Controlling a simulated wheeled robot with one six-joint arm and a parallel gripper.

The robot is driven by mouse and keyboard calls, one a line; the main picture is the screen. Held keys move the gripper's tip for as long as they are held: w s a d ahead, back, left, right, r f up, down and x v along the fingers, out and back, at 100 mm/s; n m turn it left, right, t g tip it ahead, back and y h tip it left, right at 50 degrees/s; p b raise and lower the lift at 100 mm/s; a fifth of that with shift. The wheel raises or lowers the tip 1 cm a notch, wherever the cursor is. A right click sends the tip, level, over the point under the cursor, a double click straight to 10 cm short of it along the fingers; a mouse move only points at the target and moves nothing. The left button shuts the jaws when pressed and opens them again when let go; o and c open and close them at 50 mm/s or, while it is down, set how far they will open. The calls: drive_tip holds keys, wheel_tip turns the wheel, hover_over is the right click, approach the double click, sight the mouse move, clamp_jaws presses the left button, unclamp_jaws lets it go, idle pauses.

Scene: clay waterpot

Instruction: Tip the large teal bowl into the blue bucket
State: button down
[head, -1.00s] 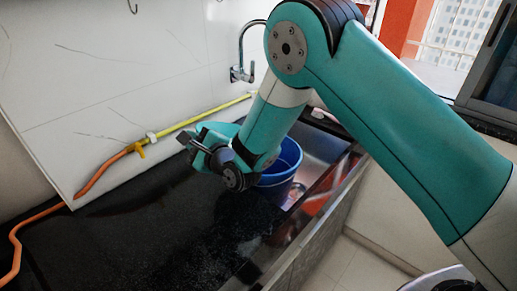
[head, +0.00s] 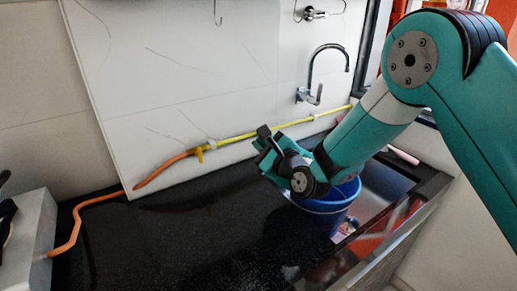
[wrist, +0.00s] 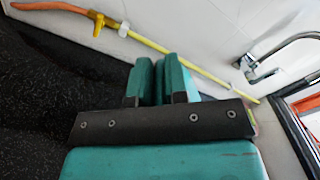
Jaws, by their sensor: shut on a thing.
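My gripper (head: 265,142) is above the dark counter, at the left side of the blue bucket (head: 335,205). The bucket stands upright in the sink, its left part hidden behind my wrist. In the wrist view my gripper's fingers (wrist: 158,72) are close together, shut on a teal thing that I take to be the large teal bowl (wrist: 190,84). Only a pale teal sliver of it shows past the right finger. The rest is hidden, so its tilt and contents cannot be told. The bucket is not seen in the wrist view.
A tap (head: 318,75) rises behind the sink. An orange and yellow hose (head: 240,138) runs along the white wall. A grey block (head: 28,235) stands at the left. The black counter (head: 170,235) is mostly clear.

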drive_tip(key=shift+w+d+r+m, duration=0.3)
drive_tip(key=shift+d+r, duration=0.05)
drive_tip(key=shift+d, duration=0.05)
drive_tip(key=shift+d+r, duration=0.1)
idle(1.2)
drive_tip(key=shift+w+d+r+m, duration=0.5)
drive_tip(key=shift+d+r, duration=0.2)
drive_tip(key=shift+w+d+r, duration=0.15)
drive_tip(key=shift+w+d, duration=0.05)
idle(1.0)
drive_tip(key=shift+w+d+r+m+p, duration=0.4)
drive_tip(key=shift+w+d+r+m, duration=0.1)
drive_tip(key=shift+d+m, duration=0.25)
drive_tip(key=shift+w+d+r, duration=0.1)
drive_tip(key=shift+d, duration=0.05)
idle(0.9)
drive_tip(key=shift+w+d+r+m+p, duration=0.6)
drive_tip(key=shift+d+r+p, duration=0.1)
drive_tip(key=shift+d, duration=0.15)
